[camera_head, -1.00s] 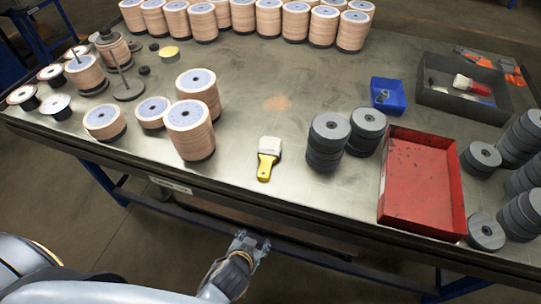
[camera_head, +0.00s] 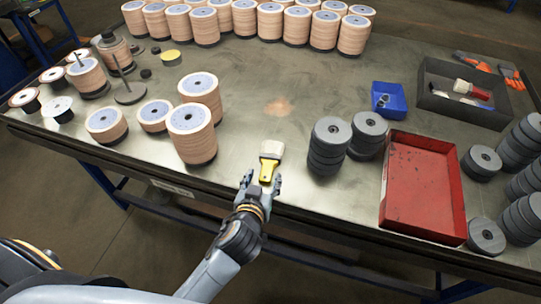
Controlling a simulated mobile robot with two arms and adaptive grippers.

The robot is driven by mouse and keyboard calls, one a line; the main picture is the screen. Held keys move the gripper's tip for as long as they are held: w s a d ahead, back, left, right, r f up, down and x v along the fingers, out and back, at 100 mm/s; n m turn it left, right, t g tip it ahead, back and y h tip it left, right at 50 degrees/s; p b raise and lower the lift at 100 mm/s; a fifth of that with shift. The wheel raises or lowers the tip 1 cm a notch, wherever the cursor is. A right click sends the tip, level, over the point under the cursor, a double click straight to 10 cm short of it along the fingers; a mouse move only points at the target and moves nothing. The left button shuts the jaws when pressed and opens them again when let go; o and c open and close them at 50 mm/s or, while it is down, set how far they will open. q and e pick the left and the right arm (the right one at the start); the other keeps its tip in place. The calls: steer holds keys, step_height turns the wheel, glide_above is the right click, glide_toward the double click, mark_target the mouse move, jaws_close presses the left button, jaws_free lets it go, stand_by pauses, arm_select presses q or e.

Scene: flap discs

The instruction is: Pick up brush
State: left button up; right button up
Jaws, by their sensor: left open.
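The brush (camera_head: 270,160) has a yellow handle and pale bristles. It lies flat on the metal table near the front edge, bristles pointing away from me. My left gripper (camera_head: 262,183) is open at the front edge of the table, with its fingertips around or just above the handle's near end. I cannot tell whether they touch it. The handle's near tip is partly hidden by the fingers. My right gripper is not in view.
Stacks of tan flap discs (camera_head: 192,133) stand left of the brush and grey disc stacks (camera_head: 328,146) right of it. A red tray (camera_head: 423,222), a blue bin (camera_head: 388,98) and a dark crate (camera_head: 440,101) holding another brush (camera_head: 472,89) are further right. The table centre is clear.

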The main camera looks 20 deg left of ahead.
mark_target(267, 170)
arm_select(q)
steer(key=p+x, duration=0.1)
steer(key=x, duration=0.4)
steer(key=shift+w+f, duration=0.1)
steer(key=shift+f, duration=0.05)
jaws_close()
